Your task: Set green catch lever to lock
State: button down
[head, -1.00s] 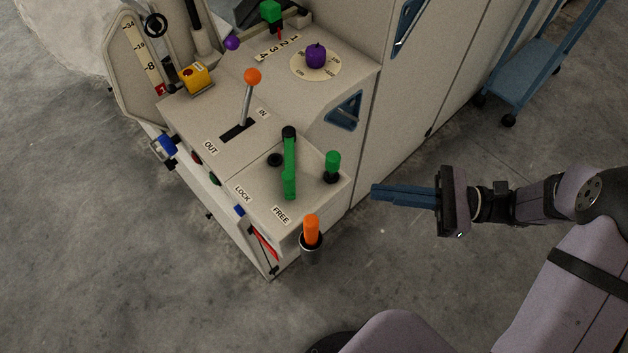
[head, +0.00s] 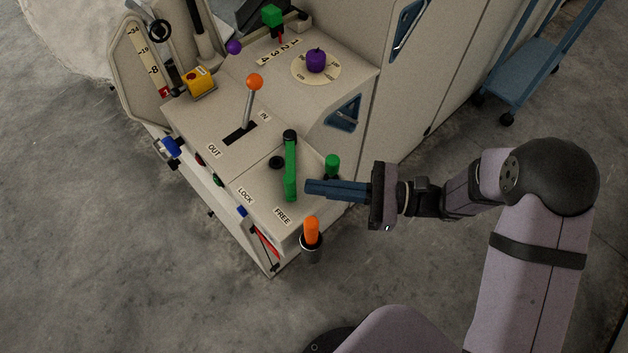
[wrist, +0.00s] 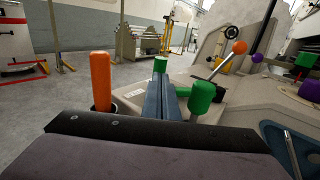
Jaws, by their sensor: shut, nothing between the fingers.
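The green catch lever (head: 290,172) is a long green bar on the low front panel of the machine. Its near end points toward the FREE label (head: 282,216); the LOCK label (head: 245,196) is to the left. My gripper (head: 307,188) is shut and empty, its blue fingers pointing left. The fingertips are just right of the lever's near end; I cannot tell whether they touch it. In the wrist view the lever's green end (wrist: 160,64) shows just beyond the fingertips.
A short green knob (head: 332,163) stands right behind my fingers, close to them. An orange handle in a dark holder (head: 311,231) stands at the panel's front corner. An orange-knobbed lever (head: 254,83) and a purple knob (head: 316,61) are farther back.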

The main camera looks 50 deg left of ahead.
jog(key=shift+s+a, duration=0.45)
jog(key=shift+a, duration=0.15)
jog(key=shift+m+t+y, duration=0.4)
jog(key=shift+t, duration=0.1)
jog(key=s+a, duration=0.2)
jog(key=s, duration=0.1)
jog(key=s+a, duration=0.1)
jog(key=shift+s+r+p, duration=0.1)
jog(key=shift+s+p, duration=0.3)
jog(key=shift+s+a+m+t+y, duration=0.2)
jog(key=shift+a+m+t+y, duration=0.15)
jog(key=shift+t, duration=0.25)
jog(key=shift+d, duration=0.1)
jog(key=w+d+b, duration=0.1)
jog(key=w+d, duration=0.3)
jog(key=d, duration=0.9)
jog(key=shift+d+b, duration=0.25)
jog(key=shift+b, duration=0.15)
jog(key=shift+s, duration=0.15)
